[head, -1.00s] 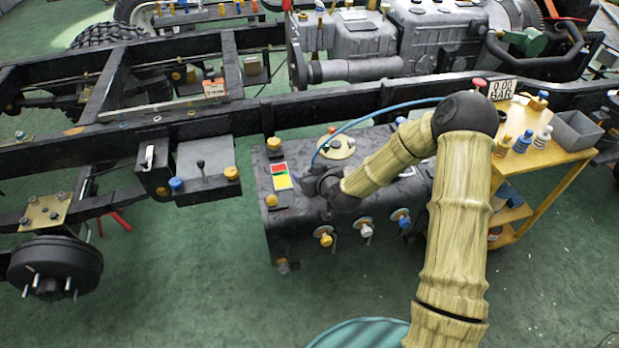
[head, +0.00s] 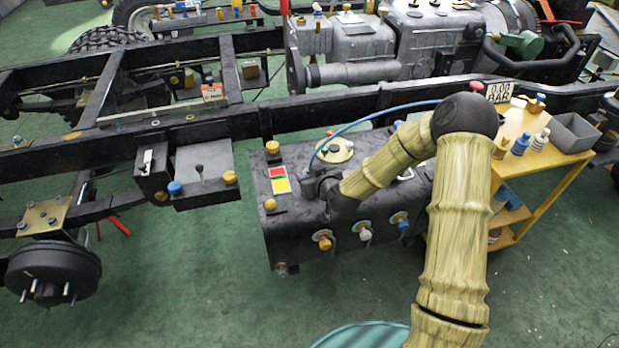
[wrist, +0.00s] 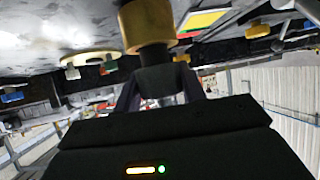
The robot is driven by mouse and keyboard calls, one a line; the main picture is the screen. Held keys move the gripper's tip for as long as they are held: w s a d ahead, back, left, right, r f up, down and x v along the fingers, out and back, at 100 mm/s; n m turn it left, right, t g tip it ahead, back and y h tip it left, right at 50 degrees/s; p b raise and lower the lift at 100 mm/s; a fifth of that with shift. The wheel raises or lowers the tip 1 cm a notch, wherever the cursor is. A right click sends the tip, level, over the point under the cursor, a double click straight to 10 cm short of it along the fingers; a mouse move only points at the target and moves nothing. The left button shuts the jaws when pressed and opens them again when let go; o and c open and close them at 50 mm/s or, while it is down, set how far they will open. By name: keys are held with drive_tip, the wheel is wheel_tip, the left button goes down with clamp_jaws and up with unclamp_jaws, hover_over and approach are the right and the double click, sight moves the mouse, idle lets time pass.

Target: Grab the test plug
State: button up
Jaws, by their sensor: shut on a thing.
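My gripper (wrist: 158,82) is shut on a gold-coloured cylindrical plug with a dark end, which I take for the test plug (wrist: 148,22). In the wrist view the plug stands between the two fingers, close to the black tank's surface. I cannot tell whether it is still seated there. In the head view my gripper (head: 322,184) is at the top of the black tank (head: 290,235), right of its red, green and yellow label (head: 280,180). The wrist hides the plug there.
A cream disc (head: 337,150) with a blue hose lies behind my gripper. Yellow, white and blue fittings line the tank's front. Black chassis rails run behind it. A yellow cart (head: 560,180) with bottles stands right. The green floor in front is clear.

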wheel_tip(320, 180, up, 9)
drive_tip(key=shift+r+p, duration=0.2)
drive_tip(key=shift+p, duration=0.55)
